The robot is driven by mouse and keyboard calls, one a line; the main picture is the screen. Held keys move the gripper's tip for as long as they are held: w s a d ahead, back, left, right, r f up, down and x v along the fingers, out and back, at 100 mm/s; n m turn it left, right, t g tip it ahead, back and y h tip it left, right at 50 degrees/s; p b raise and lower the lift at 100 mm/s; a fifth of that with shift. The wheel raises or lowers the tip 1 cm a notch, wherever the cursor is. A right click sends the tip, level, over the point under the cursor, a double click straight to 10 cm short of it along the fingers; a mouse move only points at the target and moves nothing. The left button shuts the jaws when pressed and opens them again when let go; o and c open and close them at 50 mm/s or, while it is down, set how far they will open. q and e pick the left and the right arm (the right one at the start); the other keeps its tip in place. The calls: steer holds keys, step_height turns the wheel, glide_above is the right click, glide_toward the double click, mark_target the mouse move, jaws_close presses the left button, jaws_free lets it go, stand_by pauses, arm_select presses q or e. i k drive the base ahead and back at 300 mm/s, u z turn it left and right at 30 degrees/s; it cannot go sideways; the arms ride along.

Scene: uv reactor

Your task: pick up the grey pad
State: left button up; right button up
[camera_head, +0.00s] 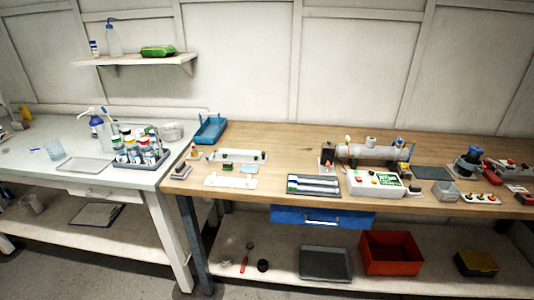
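A flat dark grey pad (433,173) lies on the wooden bench at the right, behind a small light grey bin. It lies between the cylindrical reactor (372,152) on its left and a dark round device with a blue part (468,162) on its right. Its top looks bare. Neither of my grippers shows in the head view.
A white control box (375,184) and the light grey bin (440,191) stand near the pad. A pen tray (314,185) lies at the bench's front edge. A blue tray (210,131) stands at the back left. A red bin (391,254) sits on the shelf below.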

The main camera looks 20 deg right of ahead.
mark_target(181, 171)
steer(key=k, duration=0.55)
steer(key=u, duration=1)
steer(key=i, duration=0.6)
steer(key=u, duration=0.5)
steer(key=i, duration=0.75)
steer(key=z, duration=0.35)
